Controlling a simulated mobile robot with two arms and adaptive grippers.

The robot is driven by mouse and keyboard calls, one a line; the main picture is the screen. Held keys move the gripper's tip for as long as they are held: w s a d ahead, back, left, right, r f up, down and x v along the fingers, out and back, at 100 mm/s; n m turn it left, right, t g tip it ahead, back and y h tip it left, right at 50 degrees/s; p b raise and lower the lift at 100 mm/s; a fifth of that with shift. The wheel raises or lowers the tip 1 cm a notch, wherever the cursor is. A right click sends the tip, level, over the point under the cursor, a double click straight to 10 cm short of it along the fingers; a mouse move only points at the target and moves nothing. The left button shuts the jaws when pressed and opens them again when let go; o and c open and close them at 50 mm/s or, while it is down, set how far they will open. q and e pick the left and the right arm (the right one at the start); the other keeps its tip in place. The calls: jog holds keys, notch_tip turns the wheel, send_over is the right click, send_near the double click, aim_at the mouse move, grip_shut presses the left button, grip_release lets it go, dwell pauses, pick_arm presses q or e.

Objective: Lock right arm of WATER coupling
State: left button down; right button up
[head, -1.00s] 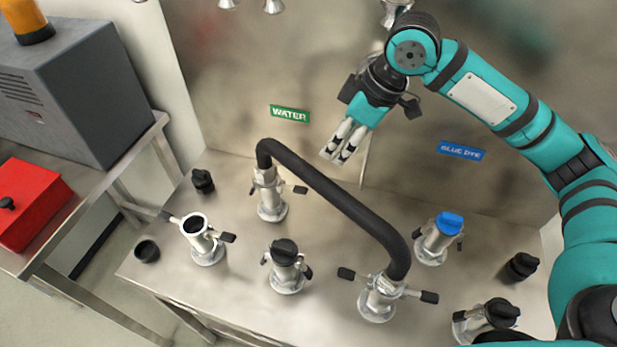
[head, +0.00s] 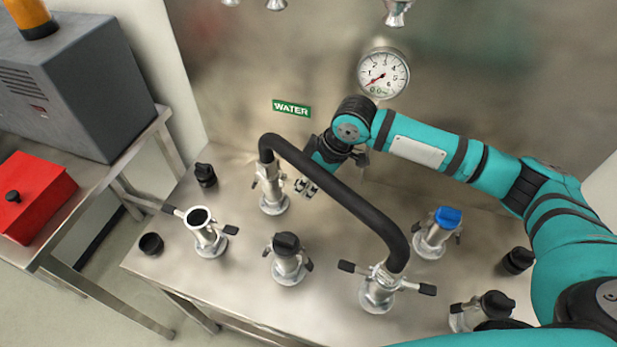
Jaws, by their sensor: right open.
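The WATER coupling (head: 272,190) is a silver upright fitting on the steel bench below the green WATER label (head: 291,108). A black hose (head: 335,190) rises from its top. Its right lever arm is hard to make out beside my gripper; I cannot tell whether it is raised or lowered. My right gripper (head: 306,188) is open, pointing down and left, just right of the coupling and behind the hose. Its fingertips are close to where the right lever arm sits; contact cannot be told. My left gripper is not in view.
The hose arches to a front-right coupling (head: 379,288) with black-handled levers. A blue-capped coupling (head: 437,234), a black-capped one (head: 287,260) and an open one (head: 204,233) stand around. A gauge (head: 383,75) is on the back wall. A red box (head: 32,196) is at left.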

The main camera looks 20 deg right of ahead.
jog(key=shift+c, duration=0.2)
grip_shut()
jog(key=shift+f, duration=0.15)
jog(key=f+t+y+b, duration=0.1)
jog(key=f+y+b, duration=0.1)
jog(key=b, duration=0.1)
jog(key=f+t+y+b, duration=0.2)
jog(key=y+b, duration=0.1)
jog(key=shift+s+d+b, duration=0.1)
jog(key=shift+d+b, duration=0.1)
jog(key=shift+b, duration=0.2)
jog(key=shift+t+y+b, duration=0.4)
jog(key=shift+b, duration=0.15)
jog(key=shift+r, duration=0.1)
